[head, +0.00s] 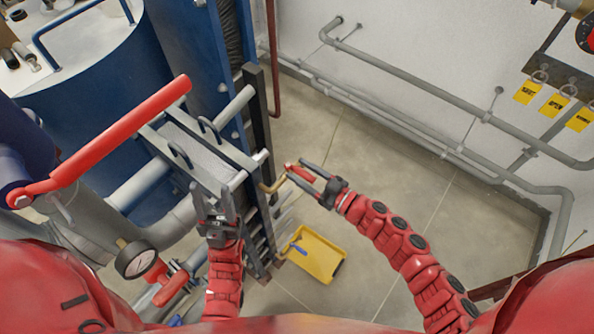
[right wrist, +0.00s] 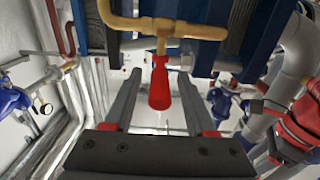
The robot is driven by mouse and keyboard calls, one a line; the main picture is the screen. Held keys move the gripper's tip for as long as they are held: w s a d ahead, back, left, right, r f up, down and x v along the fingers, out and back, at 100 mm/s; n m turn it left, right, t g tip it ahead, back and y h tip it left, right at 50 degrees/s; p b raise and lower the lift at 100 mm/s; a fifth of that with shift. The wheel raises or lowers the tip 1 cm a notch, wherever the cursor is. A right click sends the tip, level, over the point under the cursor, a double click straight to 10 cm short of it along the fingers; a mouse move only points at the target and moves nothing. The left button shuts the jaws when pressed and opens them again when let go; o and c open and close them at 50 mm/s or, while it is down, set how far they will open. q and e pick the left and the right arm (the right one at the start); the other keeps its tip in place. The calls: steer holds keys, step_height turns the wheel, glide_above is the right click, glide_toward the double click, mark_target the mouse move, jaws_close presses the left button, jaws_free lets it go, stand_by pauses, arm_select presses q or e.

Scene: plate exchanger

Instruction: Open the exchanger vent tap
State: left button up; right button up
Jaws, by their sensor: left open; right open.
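The vent tap is a brass pipe (right wrist: 180,28) with a red handle (right wrist: 159,84), fixed to the side of the exchanger frame. In the head view the red handle (head: 301,173) sits at the end of the short brass pipe (head: 272,186). My right gripper (head: 309,178) is open, with its fingers around the red handle. In the right wrist view the handle hangs between the two dark fingers, with gaps on both sides. My left gripper (head: 208,197) is open at the front of the exchanger's grey end plate (head: 205,150). Its fingertips are partly hard to make out.
A long red lever (head: 120,130) and a pressure gauge (head: 136,260) stand at the left. A yellow tray (head: 318,258) with a blue-handled tool lies on the floor below. Grey pipes run along the right wall near yellow tags (head: 558,104). Open floor lies between.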

steer(key=shift+x, duration=0.9)
jaws_close()
stand_by(0.8)
